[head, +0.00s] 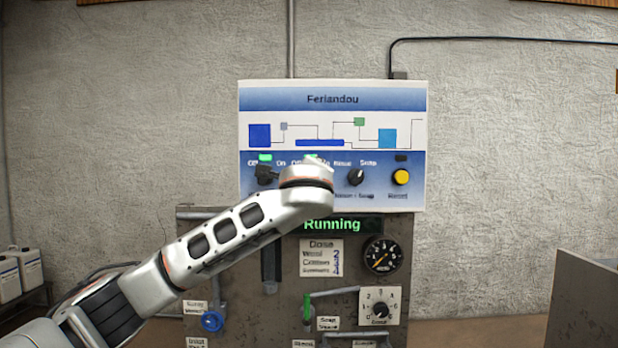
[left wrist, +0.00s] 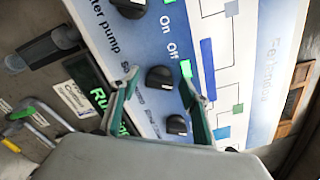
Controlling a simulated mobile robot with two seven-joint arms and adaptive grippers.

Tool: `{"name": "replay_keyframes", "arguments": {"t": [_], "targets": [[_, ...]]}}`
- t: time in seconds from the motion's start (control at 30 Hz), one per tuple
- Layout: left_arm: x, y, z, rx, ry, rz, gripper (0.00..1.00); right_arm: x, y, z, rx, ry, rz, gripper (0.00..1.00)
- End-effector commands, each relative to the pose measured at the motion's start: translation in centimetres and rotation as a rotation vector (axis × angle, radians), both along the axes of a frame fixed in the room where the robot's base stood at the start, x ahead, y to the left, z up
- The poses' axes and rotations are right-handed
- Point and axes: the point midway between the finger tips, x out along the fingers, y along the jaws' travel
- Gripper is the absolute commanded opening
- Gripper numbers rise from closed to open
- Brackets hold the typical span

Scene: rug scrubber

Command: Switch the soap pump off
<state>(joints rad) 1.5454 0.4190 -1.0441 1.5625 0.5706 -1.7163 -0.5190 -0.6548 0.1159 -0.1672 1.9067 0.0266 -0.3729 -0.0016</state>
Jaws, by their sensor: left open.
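The control panel (head: 333,120) is a white and blue board with a row of dark knobs. In the left wrist view the panel is turned sideways, and the soap pump knob (left wrist: 160,77) is a black knob between a lit green lamp (left wrist: 186,68) and a partly covered label. My left gripper (left wrist: 158,88) is open, its two fingers on either side of this knob in the picture. I cannot tell whether they touch it. In the head view my left arm's wrist hides this knob and the gripper; the lit green lamp (head: 310,157) shows just above.
The water pump knob (head: 266,175) with its lit lamp is to the left. The other selector knob (head: 356,177) and a yellow button (head: 401,177) are to the right. Below are a "Running" display (head: 335,225), a gauge (head: 382,255) and a valve handle (head: 308,306).

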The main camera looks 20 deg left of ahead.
Motion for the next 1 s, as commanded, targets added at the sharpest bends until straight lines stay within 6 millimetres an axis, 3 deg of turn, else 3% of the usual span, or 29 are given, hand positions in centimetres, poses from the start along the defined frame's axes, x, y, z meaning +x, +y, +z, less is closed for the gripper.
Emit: {"name": "replay_keyframes", "arguments": {"t": [0.07, 0.2, 0.67, 1.0], "targets": [[0.0, 0.0, 0.0, 0.0, 0.0, 0.0, 0.43, 0.0, 0.1, 0.0, 0.003, -0.001, -0.002, 0.4], [0.0, 0.0, 0.0, 0.0, 0.001, 0.0, 0.07, 0.0, 0.2, 0.1, 0.004, -0.002, -0.001, 0.4], [0.0, -0.1, -0.3, -0.067, -0.015, -0.001, 0.07, 0.1, 0.6, -0.1, 0.006, -0.01, 0.013, 0.4], [0.0, -0.1, -0.6, -0.319, -0.085, -0.002, 0.08, 1.1, 1.7, 0.5, 0.023, -0.051, 0.033, 0.4]]}}
